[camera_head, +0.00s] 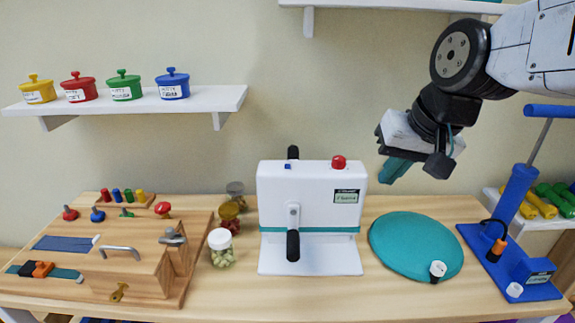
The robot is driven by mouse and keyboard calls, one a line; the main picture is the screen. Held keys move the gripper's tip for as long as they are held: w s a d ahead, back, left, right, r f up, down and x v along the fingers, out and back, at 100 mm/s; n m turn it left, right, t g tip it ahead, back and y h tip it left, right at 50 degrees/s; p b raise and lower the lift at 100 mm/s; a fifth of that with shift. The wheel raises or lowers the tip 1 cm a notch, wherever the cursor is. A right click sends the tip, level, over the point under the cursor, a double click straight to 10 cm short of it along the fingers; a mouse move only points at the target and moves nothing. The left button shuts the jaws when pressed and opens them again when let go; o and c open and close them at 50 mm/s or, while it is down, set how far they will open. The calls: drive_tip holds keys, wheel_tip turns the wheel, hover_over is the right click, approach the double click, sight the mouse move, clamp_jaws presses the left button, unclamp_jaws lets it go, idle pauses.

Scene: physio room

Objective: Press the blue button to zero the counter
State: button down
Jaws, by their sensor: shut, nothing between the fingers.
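A white machine (275,200) with black handles stands upright near the middle of the table. A small blue button (288,166) sits on its top edge at the left. A red knob (339,161) sits on the same top at the right. A small greenish display (345,197) with a dark label is on its front right; its digits are too small to read. My gripper (393,169) has teal fingers, shut and empty. In the picture it is right of the machine and above the teal disc, apart from the button.
A teal disc (410,240) with a small white-topped piece lies right of the machine. A blue stand (515,200) with a display is at far right. Jars (221,245) and a wooden latch board (140,230) are left. A shelf (205,97) holds coloured pots.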

sight(287, 167)
drive_tip(key=w+a+r+m+t+y, duration=0.1)
drive_tip(key=w+a+r+t+y, duration=0.2)
drive_tip(key=w+a, duration=1.3)
drive_tip(key=shift+w+a+r+m, duration=0.15)
drive_tip(key=shift+w+m, duration=0.25)
drive_tip(key=shift+w, duration=0.6)
drive_tip(key=shift+f, duration=4.45)
drive_tip(key=shift+f, duration=0.1)
drive_tip(key=shift+f, duration=0.3)
drive_tip(key=shift+f, duration=0.5)
drive_tip(key=shift+r, duration=0.95)
